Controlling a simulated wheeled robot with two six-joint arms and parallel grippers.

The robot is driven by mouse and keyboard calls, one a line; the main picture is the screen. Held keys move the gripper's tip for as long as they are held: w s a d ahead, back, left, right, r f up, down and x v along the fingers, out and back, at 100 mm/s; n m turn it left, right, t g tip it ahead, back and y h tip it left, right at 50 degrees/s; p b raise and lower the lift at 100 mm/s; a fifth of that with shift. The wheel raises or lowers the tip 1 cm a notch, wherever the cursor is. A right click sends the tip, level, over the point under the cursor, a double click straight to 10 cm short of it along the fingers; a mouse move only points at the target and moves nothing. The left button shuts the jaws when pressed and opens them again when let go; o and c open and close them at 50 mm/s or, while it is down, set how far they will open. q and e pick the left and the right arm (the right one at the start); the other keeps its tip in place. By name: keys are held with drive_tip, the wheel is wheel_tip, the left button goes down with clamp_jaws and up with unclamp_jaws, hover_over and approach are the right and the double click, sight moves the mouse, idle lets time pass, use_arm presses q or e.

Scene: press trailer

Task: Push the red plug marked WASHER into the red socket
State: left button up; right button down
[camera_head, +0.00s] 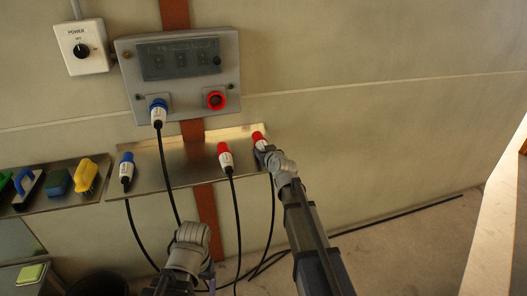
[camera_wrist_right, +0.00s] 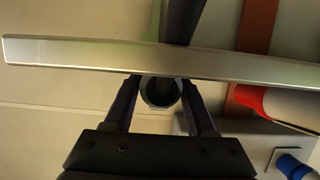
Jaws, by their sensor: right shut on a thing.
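The red socket (camera_head: 215,100) is on the lower right of the grey wall box, with nothing plugged in. One red plug (camera_head: 259,137) is at the right end of the metal shelf. My right gripper (camera_head: 266,150) is shut on it; in the right wrist view the fingers close on its round grey end (camera_wrist_right: 160,93), partly behind the shelf edge. A second red-and-white plug (camera_head: 225,155) rests on the shelf to its left and also shows in the wrist view (camera_wrist_right: 285,104). Plug lettering is too small to read. My left gripper (camera_head: 191,240) is low in the middle, its fingertips unclear.
The grey wall box (camera_head: 187,112) holds a blue plug (camera_head: 158,110) in its left socket. Another blue plug (camera_head: 126,168) rests on the metal shelf (camera_head: 190,170). Cables hang below. A power switch (camera_head: 82,47) is upper left. The wall right of the box is clear.

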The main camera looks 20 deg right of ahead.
use_arm(q)
drive_tip(key=shift+r, duration=0.1)
use_arm(e)
drive_tip(key=shift+s+r, duration=0.1)
idle(0.3)
drive_tip(key=shift+r+p+v, duration=0.3)
drive_tip(key=shift+p+v, duration=0.45)
drive_tip(key=shift+v, duration=0.6)
drive_tip(key=shift+r+p+v, duration=0.25)
drive_tip(key=shift+p+v, duration=0.5)
drive_tip(key=shift+v, duration=0.6)
use_arm(q)
wheel_tip(320, 180, up, 3)
drive_tip(key=shift+f, duration=0.1)
